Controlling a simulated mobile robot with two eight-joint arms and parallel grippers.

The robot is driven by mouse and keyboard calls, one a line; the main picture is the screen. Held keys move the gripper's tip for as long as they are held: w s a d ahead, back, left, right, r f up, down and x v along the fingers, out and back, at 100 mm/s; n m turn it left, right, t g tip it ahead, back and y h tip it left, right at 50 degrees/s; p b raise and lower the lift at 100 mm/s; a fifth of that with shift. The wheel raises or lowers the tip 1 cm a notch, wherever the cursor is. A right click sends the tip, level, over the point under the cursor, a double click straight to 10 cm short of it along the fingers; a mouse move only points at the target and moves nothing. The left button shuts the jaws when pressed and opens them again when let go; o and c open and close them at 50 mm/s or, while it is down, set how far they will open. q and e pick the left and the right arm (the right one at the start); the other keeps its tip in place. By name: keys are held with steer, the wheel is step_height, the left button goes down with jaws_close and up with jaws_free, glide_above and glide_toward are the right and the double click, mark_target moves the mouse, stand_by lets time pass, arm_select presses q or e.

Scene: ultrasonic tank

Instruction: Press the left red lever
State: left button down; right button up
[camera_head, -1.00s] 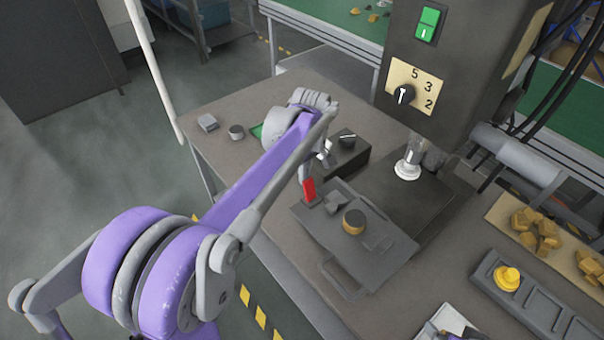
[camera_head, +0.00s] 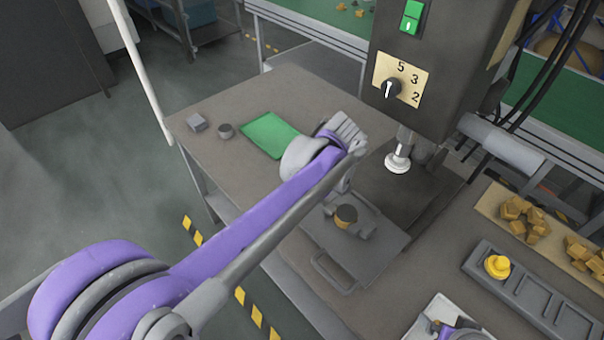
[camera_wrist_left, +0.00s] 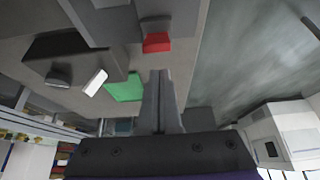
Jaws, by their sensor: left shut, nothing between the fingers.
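The red lever (camera_wrist_left: 157,43) shows in the left wrist view, on the edge of a grey fixture just beyond my fingertips. In the head view the gripper (camera_head: 343,182) is over the fixture's back left part, partly hidden by the wrist. My right gripper is not clearly seen.
A dark machine column with a dial (camera_head: 390,88) and white-tipped plunger (camera_head: 398,161) stands behind the fixture. A green mat (camera_head: 270,135) lies left. A black box (camera_wrist_left: 65,55) is beside the lever in the wrist view. A grey tray (camera_head: 525,290) is at right.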

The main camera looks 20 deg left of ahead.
arm_select(q)
steer(key=shift+r, duration=0.35)
steer(key=shift+w, duration=0.1)
arm_select(e)
steer(key=shift+w+r, duration=0.2)
steer(key=shift+r, duration=0.05)
arm_select(q)
steer(key=w+a+r+p, duration=0.1)
steer(key=a+r+p, duration=0.1)
steer(key=a+r, duration=0.15)
steer(key=s+d+r, duration=0.2)
steer(key=d+r, duration=0.3)
steer(key=d, duration=0.2)
steer(key=shift+s+b, duration=0.25)
steer(key=shift+b, duration=0.15)
arm_select(e)
steer(key=shift+w+a+r, duration=0.25)
steer(key=shift+w+r, duration=0.15)
steer(key=shift+r, duration=0.35)
steer(key=shift+s, duration=0.1)
